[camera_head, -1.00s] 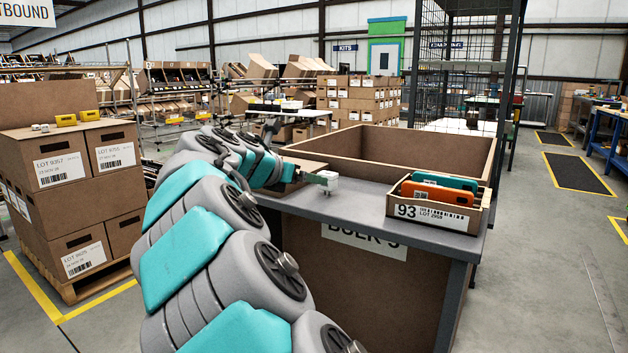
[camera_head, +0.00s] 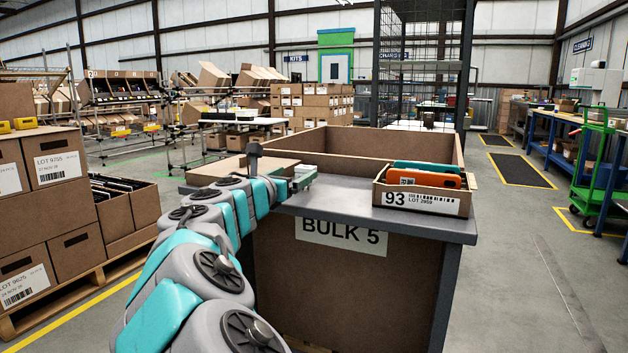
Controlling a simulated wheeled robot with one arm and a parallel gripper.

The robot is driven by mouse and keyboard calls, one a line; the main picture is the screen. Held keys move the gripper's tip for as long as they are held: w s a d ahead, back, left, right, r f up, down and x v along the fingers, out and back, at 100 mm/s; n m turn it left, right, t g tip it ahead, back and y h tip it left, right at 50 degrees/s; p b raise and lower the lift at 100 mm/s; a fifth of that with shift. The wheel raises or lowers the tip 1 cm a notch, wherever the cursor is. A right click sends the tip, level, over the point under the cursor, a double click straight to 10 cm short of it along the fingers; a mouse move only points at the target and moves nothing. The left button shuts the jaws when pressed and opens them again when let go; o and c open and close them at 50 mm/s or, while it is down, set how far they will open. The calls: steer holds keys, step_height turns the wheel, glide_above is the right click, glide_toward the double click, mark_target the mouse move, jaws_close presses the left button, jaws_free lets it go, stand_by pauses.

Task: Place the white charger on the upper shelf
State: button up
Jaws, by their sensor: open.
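A small white block, apparently the white charger (camera_head: 304,169), is on the grey ledge of the BULK 5 bench (camera_head: 350,202), right at the end of my arm. My gripper (camera_head: 303,182) is at the charger, low over the ledge. Its fingers are open but small in view and partly hide the charger. I cannot tell whether they touch it. No shelf close by is clearly marked as the upper one.
A carton labelled 93 (camera_head: 421,202), holding orange and teal items, stands right on the ledge. A large open bin (camera_head: 370,144) is behind. Stacked cartons (camera_head: 45,170) stand left. A wire cage (camera_head: 425,60) rises behind.

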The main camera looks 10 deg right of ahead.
mark_target(303, 170)
steer(key=x, duration=0.6)
steer(key=shift+s+d+f+b, duration=0.1)
steer(key=shift+s+d+b, duration=0.1)
steer(key=shift+b, duration=0.2)
steer(key=c, duration=1.5)
jaws_close()
